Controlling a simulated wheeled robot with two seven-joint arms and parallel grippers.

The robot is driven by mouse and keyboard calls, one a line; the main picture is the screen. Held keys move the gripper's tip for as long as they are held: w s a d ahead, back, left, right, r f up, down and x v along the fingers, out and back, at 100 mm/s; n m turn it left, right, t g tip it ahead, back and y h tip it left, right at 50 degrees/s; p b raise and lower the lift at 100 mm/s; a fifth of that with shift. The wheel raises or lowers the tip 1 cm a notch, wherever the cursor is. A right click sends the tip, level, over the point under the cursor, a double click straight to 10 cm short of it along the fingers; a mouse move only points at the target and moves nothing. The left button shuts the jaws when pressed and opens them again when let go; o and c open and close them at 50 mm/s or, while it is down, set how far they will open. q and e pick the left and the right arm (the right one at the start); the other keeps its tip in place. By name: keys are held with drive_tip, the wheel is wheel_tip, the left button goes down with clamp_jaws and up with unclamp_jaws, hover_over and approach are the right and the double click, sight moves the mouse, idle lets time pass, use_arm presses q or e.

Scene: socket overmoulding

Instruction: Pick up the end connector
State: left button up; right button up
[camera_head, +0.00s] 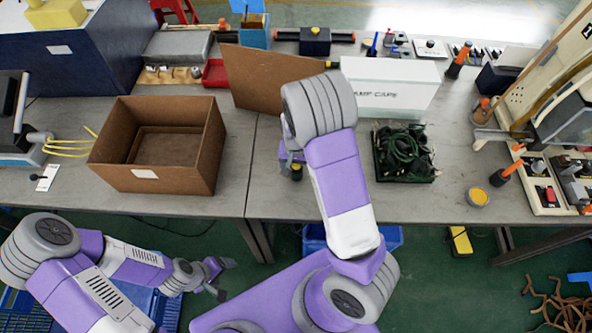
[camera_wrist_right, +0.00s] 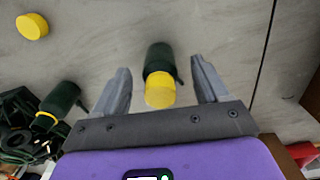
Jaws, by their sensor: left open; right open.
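The end connector, a dark green cylinder with a yellow end (camera_wrist_right: 158,75), stands out against the grey table in the right wrist view. It lies between the two spread grey fingers of my right gripper (camera_wrist_right: 161,88), with gaps on both sides. The fingers do not close on it. In the head view my right arm hides most of that gripper; a small dark and yellow piece (camera_head: 296,172) shows beside it, probably the same connector. My left gripper (camera_head: 222,278) is open and empty, low in front of the table's near edge.
A tray of dark green cables (camera_head: 405,152) sits right of my right arm. A second green and yellow connector (camera_wrist_right: 60,104) lies by it. An open cardboard box (camera_head: 128,179) stands left, a white box (camera_head: 390,87) behind. A round yellow piece (camera_head: 478,196) lies right.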

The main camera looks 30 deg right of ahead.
drive_tip(key=f, duration=0.2)
drive_tip(key=f+b, duration=0.1)
drive_tip(key=f, duration=0.1)
drive_tip(key=shift+w+d, duration=0.2)
drive_tip(key=shift+r, duration=0.1)
drive_tip(key=c, duration=1.2)
